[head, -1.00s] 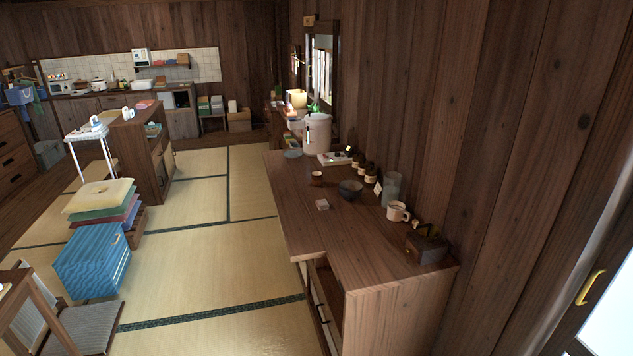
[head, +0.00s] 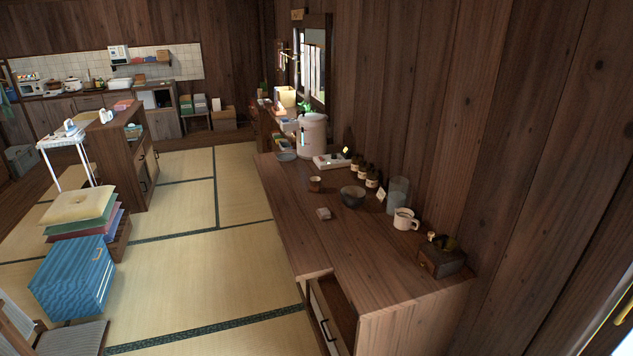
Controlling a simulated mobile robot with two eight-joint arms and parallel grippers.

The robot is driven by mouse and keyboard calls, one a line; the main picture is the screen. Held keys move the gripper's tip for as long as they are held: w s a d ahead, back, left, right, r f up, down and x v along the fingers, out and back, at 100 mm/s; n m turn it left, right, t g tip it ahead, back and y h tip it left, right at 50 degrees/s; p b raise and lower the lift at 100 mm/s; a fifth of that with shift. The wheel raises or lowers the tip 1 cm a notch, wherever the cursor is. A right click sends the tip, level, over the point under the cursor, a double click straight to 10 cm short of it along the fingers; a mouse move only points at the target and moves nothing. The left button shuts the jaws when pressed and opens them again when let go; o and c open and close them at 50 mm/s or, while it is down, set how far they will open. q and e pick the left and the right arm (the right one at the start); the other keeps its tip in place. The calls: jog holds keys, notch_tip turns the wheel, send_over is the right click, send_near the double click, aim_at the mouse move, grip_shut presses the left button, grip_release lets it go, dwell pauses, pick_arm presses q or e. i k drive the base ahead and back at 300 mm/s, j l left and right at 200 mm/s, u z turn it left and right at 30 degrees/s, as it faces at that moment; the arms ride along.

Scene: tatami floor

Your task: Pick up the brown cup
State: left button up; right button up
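A small brown cup (head: 315,184) stands upright on the wooden counter (head: 345,260), left of a dark bowl (head: 353,196). A small light block (head: 323,214) lies on the counter in front of it. A white mug (head: 405,219) with something dark inside stands farther right, near the wall. Neither of my grippers is in view.
Several dark bottles (head: 372,177), a glass cylinder (head: 398,190) and a dark wooden box (head: 441,258) line the wall side. A large white canister (head: 312,136) stands at the far end. A drawer (head: 325,317) is open at the near front. Tatami (head: 200,270) left of the counter is clear.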

aim_at(315, 185)
jog(key=i+j+z, duration=0.1)
jog(key=i+j, duration=0.2)
jog(key=i+j+z, duration=0.1)
jog(key=i+j, duration=0.2)
jog(key=i+j+z, duration=0.1)
jog(key=i+j, duration=0.2)
jog(key=j, duration=0.2)
jog(key=i+j+z, duration=0.1)
jog(key=i+j, duration=0.2)
jog(key=i+j+z, duration=0.1)
jog(key=i+j, duration=0.15)
jog(key=j, duration=0.3)
jog(key=i+j, duration=0.25)
jog(key=i, duration=0.25)
jog(key=i+j+z, duration=0.1)
jog(key=i, duration=0.35)
jog(key=i+j, duration=0.35)
jog(key=i+z, duration=0.05)
jog(key=i, duration=0.1)
